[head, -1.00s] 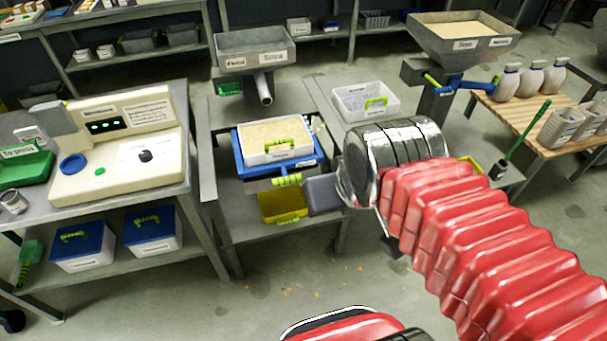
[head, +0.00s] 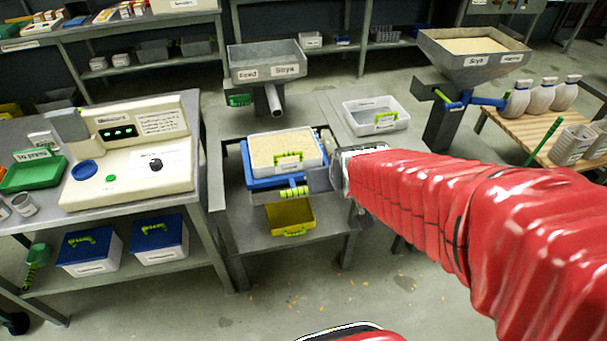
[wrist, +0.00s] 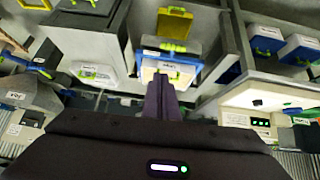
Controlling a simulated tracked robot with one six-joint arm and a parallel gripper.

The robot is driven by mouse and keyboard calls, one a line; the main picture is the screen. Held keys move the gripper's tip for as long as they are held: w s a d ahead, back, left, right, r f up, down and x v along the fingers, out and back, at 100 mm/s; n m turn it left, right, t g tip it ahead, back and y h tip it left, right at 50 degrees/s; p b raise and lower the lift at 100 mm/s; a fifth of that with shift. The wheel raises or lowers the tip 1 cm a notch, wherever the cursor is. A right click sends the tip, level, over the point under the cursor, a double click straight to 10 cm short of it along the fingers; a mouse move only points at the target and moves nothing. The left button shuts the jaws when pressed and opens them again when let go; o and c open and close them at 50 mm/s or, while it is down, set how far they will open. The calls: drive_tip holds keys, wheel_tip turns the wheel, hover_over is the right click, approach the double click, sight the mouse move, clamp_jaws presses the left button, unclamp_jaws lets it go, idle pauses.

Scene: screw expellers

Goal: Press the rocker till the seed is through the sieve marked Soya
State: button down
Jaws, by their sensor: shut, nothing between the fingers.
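A white sieve tray of pale seed (head: 287,144) sits in a blue frame (head: 262,184) on the middle stand. It has a yellow-green handle; its label is too small to read. A yellow drawer (head: 290,218) hangs below. My gripper (head: 318,180) is at the right front corner of the blue frame; I cannot tell whether it touches. In the wrist view its fingers (wrist: 161,92) are together and empty, pointing towards the tray (wrist: 168,70). I cannot make out a rocker for certain; something small stands at the tray's right rear, partly hidden.
A grey hopper (head: 264,62) marked Feed and Soya stands behind, its spout above the tray. A white bin (head: 376,115) sits to the right. A cream control unit (head: 130,155) stands on the left bench. A seed-filled hopper (head: 474,55) marked Soya is at the right.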

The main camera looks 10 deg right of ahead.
drive_tip(key=w+f+t, duration=0.1)
drive_tip(key=w+f, duration=0.4)
drive_tip(key=f, duration=0.2)
drive_tip(key=w+d+f+t, duration=0.1)
drive_tip(key=w+f+t, duration=0.1)
drive_tip(key=w+f, duration=0.3)
wheel_tip(320, 180, down, 3)
drive_tip(key=shift+d+f+y, duration=0.1)
drive_tip(key=shift+d+y, duration=0.1)
drive_tip(key=shift+y, duration=0.1)
drive_tip(key=shift+w, duration=0.2)
drive_tip(key=s+f+x, duration=0.1)
drive_tip(key=f+x, duration=0.1)
drive_tip(key=x, duration=1)
drive_tip(key=shift+f, duration=0.3)
